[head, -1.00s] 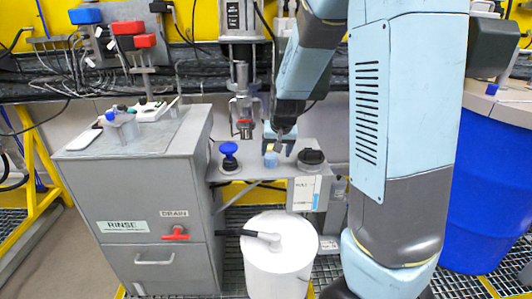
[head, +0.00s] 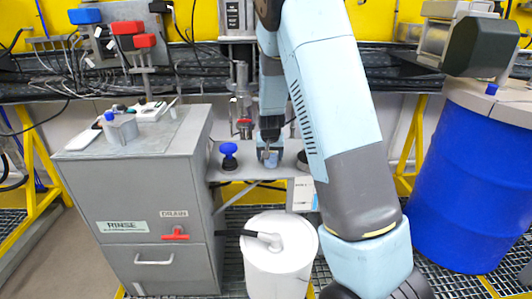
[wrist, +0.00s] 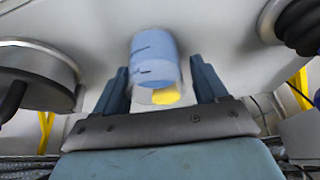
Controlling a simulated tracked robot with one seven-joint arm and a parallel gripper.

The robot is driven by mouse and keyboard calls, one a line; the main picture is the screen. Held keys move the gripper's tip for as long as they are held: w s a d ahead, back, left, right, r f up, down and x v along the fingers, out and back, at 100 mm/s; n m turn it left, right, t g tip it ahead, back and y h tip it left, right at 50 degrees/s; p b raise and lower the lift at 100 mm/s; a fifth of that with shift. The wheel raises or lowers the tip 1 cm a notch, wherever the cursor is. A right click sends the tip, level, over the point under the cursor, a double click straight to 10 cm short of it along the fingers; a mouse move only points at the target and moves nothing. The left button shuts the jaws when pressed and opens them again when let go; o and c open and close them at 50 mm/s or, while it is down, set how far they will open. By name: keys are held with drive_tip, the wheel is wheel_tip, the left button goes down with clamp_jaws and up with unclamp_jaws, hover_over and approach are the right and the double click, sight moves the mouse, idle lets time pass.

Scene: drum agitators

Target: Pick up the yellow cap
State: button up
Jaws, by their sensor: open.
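The yellow cap (wrist: 166,97) shows in the wrist view as a small yellow patch at the end of a light blue cylinder (wrist: 155,58), which partly covers it. My gripper (wrist: 159,66) is open, with one dark blue finger on each side of the cylinder. Gaps show between the fingers and the cylinder. In the head view my gripper (head: 269,150) is over the small shelf (head: 250,172), at the blue cylinder. The yellow cap cannot be made out there, as my gripper covers that spot.
A blue knob (head: 229,156) stands left of my gripper on the shelf; a dark round fitting (head: 304,160) stands close on the right. A metal stirrer (head: 242,105) hangs just behind. A white drum (head: 278,262) stands below, a grey cabinet (head: 150,190) at left.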

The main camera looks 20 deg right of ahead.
drive_tip(key=w, duration=0.2)
drive_tip(key=w+d, duration=0.1)
drive_tip(key=w, duration=0.3)
drive_tip(key=shift+d+f, duration=0.1)
drive_tip(key=shift+d, duration=0.15)
drive_tip(key=shift+w+f, duration=0.1)
drive_tip(key=shift+f, duration=0.35)
drive_tip(key=shift+c, duration=0.3)
drive_tip(key=c, duration=1)
drive_tip(key=shift+r, duration=0.1)
